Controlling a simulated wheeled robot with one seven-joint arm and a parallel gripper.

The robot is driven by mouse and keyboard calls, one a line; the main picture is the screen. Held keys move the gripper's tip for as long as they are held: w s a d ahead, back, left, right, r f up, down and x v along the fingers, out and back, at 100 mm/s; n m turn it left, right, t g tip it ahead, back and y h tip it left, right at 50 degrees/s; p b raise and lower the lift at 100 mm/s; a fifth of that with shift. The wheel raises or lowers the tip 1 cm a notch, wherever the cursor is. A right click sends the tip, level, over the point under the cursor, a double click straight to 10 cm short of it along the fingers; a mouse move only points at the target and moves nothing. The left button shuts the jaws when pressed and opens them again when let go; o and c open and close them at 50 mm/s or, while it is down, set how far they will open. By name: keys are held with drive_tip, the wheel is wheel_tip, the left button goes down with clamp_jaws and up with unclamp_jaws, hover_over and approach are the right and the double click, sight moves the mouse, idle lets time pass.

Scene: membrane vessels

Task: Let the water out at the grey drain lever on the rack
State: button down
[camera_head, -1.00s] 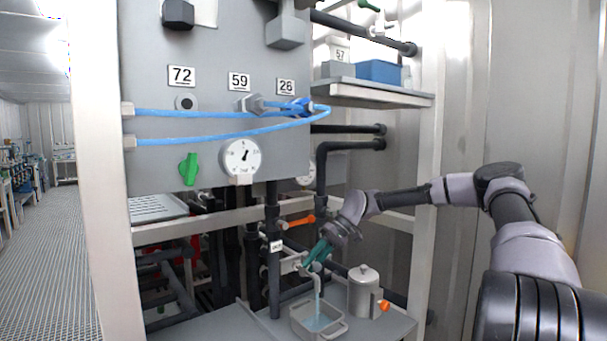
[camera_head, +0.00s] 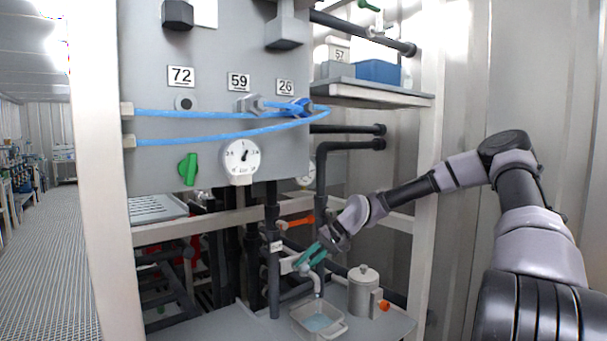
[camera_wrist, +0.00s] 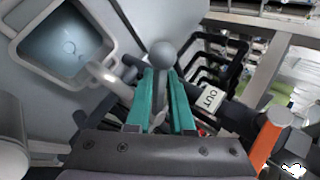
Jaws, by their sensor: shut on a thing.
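My gripper (camera_head: 309,258) has its teal fingers closed on the grey drain lever at the pipe on the rack. In the wrist view the lever's round grey knob (camera_wrist: 162,53) shows between and just beyond the fingertips (camera_wrist: 161,88). A curved light-grey spout (camera_head: 317,284) points down over an open grey tray (camera_head: 341,329); the spout also shows in the wrist view (camera_wrist: 108,79). Bluish water (camera_head: 318,322) lies in the tray, with small rings on it in the wrist view (camera_wrist: 68,47). I see no clear stream under the spout now.
A lidded metal can (camera_head: 362,290) stands right of the tray, beside an orange-tipped part (camera_head: 384,305). An orange lever (camera_head: 301,221) is on a pipe above. An "OUT" label (camera_wrist: 211,98) is on a dark pipe. Pipes crowd the left side.

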drive_tip(key=a+m+t+h, duration=0.1)
drive_tip(key=m+t, duration=0.1)
drive_tip(key=m, duration=0.1)
drive_tip(key=w+a+m+t+h, duration=0.1)
drive_tip(key=a+m+t+h, duration=0.1)
drive_tip(key=m+t, duration=0.1)
drive_tip(key=w+a+m+t+h, duration=0.1)
drive_tip(key=m+t, duration=0.1)
drive_tip(key=m, duration=0.3)
drive_tip(key=shift+w+a+h, duration=0.15)
drive_tip(key=shift+a+h, duration=0.05)
drive_tip(key=shift+h, duration=0.1)
drive_tip(key=c, duration=0.8)
unclamp_jaws()
drive_tip(key=shift+a, duration=0.1)
